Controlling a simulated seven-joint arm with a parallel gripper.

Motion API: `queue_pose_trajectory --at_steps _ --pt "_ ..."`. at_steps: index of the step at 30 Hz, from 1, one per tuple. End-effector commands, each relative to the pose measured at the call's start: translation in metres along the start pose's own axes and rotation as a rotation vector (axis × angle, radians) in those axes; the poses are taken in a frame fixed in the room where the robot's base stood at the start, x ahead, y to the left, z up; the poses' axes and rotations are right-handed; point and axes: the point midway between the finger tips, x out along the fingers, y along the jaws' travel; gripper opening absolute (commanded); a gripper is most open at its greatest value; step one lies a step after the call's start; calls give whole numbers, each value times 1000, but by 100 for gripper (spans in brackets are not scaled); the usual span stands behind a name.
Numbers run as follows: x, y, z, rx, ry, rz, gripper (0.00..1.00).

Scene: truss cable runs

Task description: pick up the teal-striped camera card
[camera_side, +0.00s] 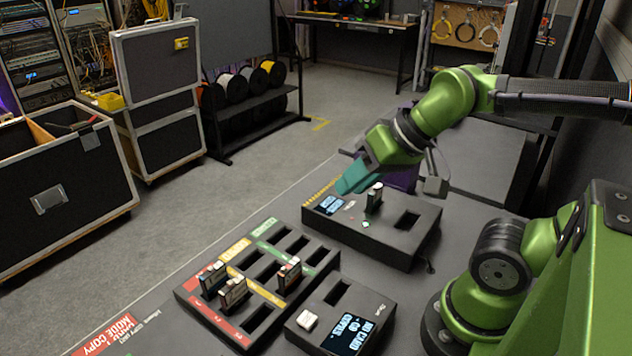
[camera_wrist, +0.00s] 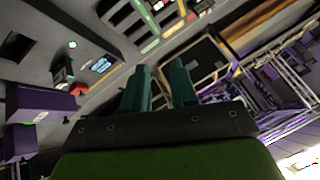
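My gripper (camera_side: 352,180) has teal fingers and is above the far left corner of the back reader box (camera_side: 400,245). In the wrist view my gripper (camera_wrist: 159,82) shows two fingers apart with nothing between them. One dark card (camera_side: 374,199) stands upright in a slot of that box, to the right of the fingers. Three more cards stand in the slotted tray: a dark one (camera_side: 212,280), a brownish one (camera_side: 233,294) and one with a reddish edge (camera_side: 289,275). I cannot make out a teal stripe on any card.
The tray (camera_side: 190,296) has red, yellow and green bands and several empty slots. A front reader box (camera_side: 300,340) has an empty slot and a lit screen (camera_side: 350,331). The back box has a small screen (camera_side: 331,204) and another empty slot. Table left of the tray is mostly clear.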

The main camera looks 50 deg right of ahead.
Motion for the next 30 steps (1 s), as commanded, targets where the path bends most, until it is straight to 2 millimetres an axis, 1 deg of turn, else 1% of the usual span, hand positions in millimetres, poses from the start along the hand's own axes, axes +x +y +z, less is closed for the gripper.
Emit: queue_pose_trajectory --at_steps 1,9,12,20,23,25,26,28,30 --pt "0 0 0 0 0 0 35" --pt "0 0 0 0 0 0 77" --pt "0 0 0 0 0 0 89" --pt "0 1 0 3 2 2 89" --pt "6 11 -4 43 -15 32 89" --pt "11 24 -16 95 -26 69 89" --pt "13 32 -22 137 -35 90 89" --pt "17 53 -39 326 -55 152 89" --pt "19 76 -54 582 -65 218 89"
